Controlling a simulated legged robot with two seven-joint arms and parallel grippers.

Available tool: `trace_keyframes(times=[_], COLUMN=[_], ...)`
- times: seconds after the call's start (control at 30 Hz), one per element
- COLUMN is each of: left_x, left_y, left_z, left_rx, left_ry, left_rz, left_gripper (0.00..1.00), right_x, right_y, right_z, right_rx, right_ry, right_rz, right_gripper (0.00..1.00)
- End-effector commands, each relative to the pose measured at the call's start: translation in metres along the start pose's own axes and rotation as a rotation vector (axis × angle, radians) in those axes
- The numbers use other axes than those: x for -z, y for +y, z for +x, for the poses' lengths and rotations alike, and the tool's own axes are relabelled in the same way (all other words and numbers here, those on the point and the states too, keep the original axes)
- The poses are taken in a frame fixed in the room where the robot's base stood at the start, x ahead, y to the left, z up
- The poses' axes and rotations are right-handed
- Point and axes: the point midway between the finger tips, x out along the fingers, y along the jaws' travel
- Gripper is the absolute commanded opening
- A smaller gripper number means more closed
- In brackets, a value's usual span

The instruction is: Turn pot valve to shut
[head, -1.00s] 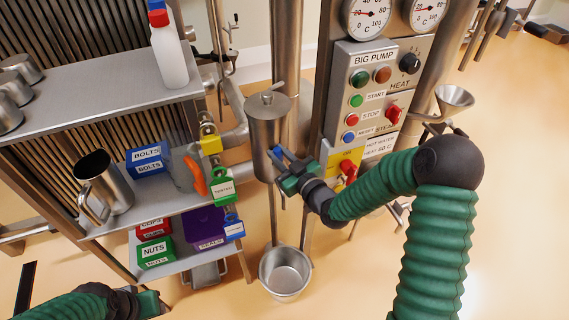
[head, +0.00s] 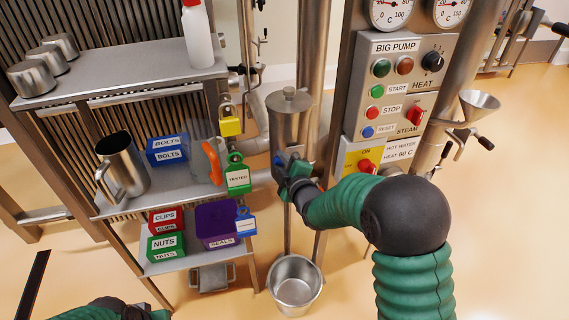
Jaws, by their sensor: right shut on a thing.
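The steel pot (head: 290,122), a lidded cylinder with a knob on top, stands in the middle of the head view beside the control panel. My right gripper (head: 281,166) is at the pot's lower end, shut on the pot valve. The gripper hides the valve handle, so I cannot tell its angle. A steel bucket (head: 294,286) stands on the floor below the pot. Only a small part of my left arm and gripper (head: 150,313) shows at the bottom left edge; its fingers are not clear.
The control panel (head: 396,101) with buttons, gauges and a red knob is right of the pot. A shelf (head: 122,78) on the left holds steel cups, a bottle, a jug and labelled bins. Padlocks, one with a green tag (head: 238,180), hang at its right edge. Open floor lies at the right.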

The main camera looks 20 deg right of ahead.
Motion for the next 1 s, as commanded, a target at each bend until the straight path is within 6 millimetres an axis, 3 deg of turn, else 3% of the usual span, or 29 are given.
trace_keyframes(times=[0.2,0.5,1.0], left_x=[-0.003,-0.003,-0.003], left_y=[0.0,0.0,0.0], left_z=[0.012,0.014,0.014], left_rx=[0.0,0.0,0.0], left_ry=[0.0,0.0,0.0], left_rz=[0.0,0.0,0.0], left_gripper=[0.36,0.36,0.36], right_x=[0.0,-0.004,-0.011], right_y=[-0.018,-0.03,-0.041], right_z=[0.003,0.006,0.007], right_rx=[0.006,0.008,0.02], right_ry=[-0.041,-0.09,-0.122], right_rz=[-0.195,-0.41,-0.545], right_gripper=[0.0,0.0,0.0])
